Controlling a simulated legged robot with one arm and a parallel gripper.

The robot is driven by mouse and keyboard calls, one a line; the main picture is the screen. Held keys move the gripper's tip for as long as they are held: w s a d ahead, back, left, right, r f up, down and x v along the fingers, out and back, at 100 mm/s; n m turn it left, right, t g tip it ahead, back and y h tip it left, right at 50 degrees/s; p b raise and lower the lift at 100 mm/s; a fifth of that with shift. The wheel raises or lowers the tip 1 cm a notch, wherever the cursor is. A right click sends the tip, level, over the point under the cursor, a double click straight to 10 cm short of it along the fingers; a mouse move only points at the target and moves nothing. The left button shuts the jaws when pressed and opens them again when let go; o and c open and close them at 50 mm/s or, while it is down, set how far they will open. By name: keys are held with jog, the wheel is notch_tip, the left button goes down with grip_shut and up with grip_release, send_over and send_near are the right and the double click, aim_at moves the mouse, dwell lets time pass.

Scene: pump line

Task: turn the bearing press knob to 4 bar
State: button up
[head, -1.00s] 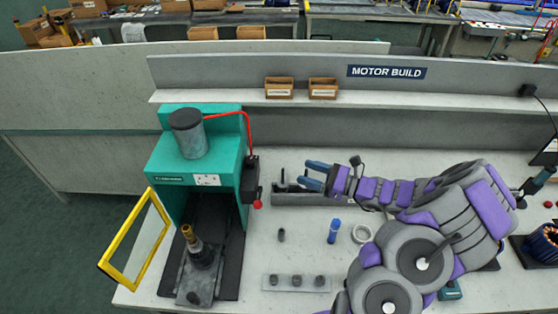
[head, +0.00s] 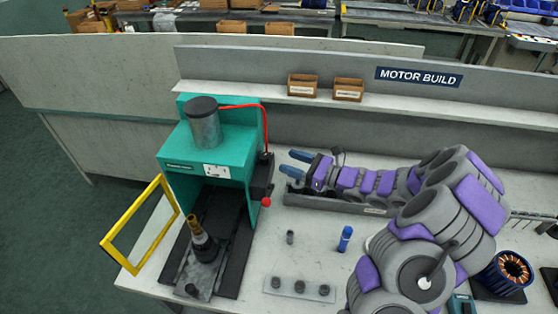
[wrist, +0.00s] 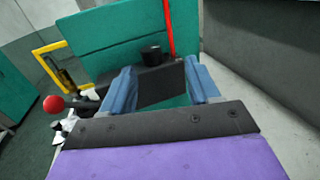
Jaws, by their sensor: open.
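The bearing press (head: 213,150) is a teal frame with a grey cylinder on top, at the left of the bench in the head view. A dark regulator box (head: 261,177) is on its right side, with a red ball (head: 266,202) below. In the wrist view, a short black knob (wrist: 151,53) stands on top of the dark box (wrist: 160,83). Its scale or pointer cannot be read. My gripper (head: 296,164) is open and empty, just right of the box, fingers pointing left. In the wrist view its blue fingers (wrist: 160,72) are spread either side of the knob's line, apart from it.
A yellow-framed guard (head: 142,226) stands open at the press's left. A grey tray (head: 350,206) lies under my forearm. A red hose (head: 266,128) runs down to the regulator.

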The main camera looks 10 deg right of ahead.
aim_at(268, 159)
jog(key=w+a, duration=0.1)
jog(key=a, duration=0.3)
jog(key=w+a, duration=0.1)
jog(key=a, duration=0.2)
jog(key=shift+w+a+b, duration=0.1)
jog(key=shift+w+b, duration=0.25)
jog(key=shift+b, duration=0.05)
jog(key=shift+w+d, duration=0.2)
jog(key=shift+d, duration=0.9)
jog(key=shift+d+r, duration=0.1)
jog(key=shift+d, duration=0.05)
jog(key=shift+c, duration=0.5)
jog(key=shift+a, duration=1)
jog(key=c, duration=0.6)
jog(key=shift+d, duration=0.3)
jog(key=c, duration=0.3)
jog(key=shift+c, duration=0.2)
